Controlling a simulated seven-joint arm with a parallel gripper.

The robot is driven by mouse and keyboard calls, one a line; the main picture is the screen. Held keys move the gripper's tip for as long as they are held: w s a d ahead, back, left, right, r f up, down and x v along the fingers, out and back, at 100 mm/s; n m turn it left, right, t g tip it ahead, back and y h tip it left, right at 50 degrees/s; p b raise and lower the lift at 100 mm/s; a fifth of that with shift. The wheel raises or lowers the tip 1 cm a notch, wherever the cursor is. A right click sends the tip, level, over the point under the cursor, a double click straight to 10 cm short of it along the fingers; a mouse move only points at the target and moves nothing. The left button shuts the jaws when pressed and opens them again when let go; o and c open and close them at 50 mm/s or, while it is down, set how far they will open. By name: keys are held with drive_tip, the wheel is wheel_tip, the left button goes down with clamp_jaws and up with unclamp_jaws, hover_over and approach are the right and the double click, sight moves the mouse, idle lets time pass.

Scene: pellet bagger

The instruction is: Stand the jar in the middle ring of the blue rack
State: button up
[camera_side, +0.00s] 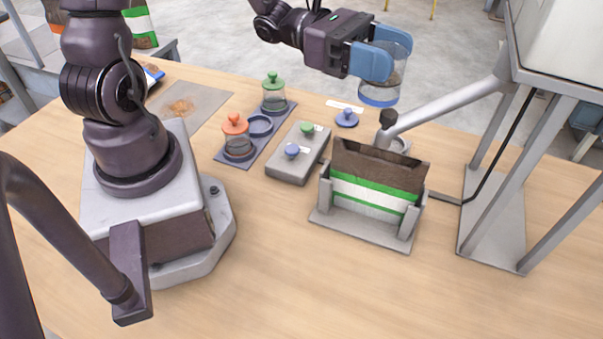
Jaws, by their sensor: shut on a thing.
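The clear jar (394,86) has a blue band at its base, and some brown material shows inside. My gripper (384,60) is shut on it with blue fingers and holds it upright in the air, with no lid on it. The blue rack (251,151) lies on the table to the left and nearer the camera. Its middle ring (260,126) is empty. A jar with an orange lid (236,135) stands in the near ring, and a jar with a green lid (274,93) stands in the far ring.
A blue lid (347,117) lies on the table below the held jar. A grey box with green and blue knobs (297,156) sits right of the rack. A bag (375,187) stands in a holder. The bagger's chute (450,105) slopes down near the jar.

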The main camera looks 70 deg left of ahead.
drive_tip(key=s+d+m+g+h, duration=0.1)
drive_tip(key=s+m+g+h, duration=0.1)
drive_tip(key=s+m+g, duration=0.3)
drive_tip(key=n+t, duration=0.2)
drive_tip(key=n, duration=0.1)
hover_over(301, 240)
drive_tip(key=shift+f, duration=13.15)
drive_tip(key=shift+f, duration=0.15)
drive_tip(key=o, duration=1.1)
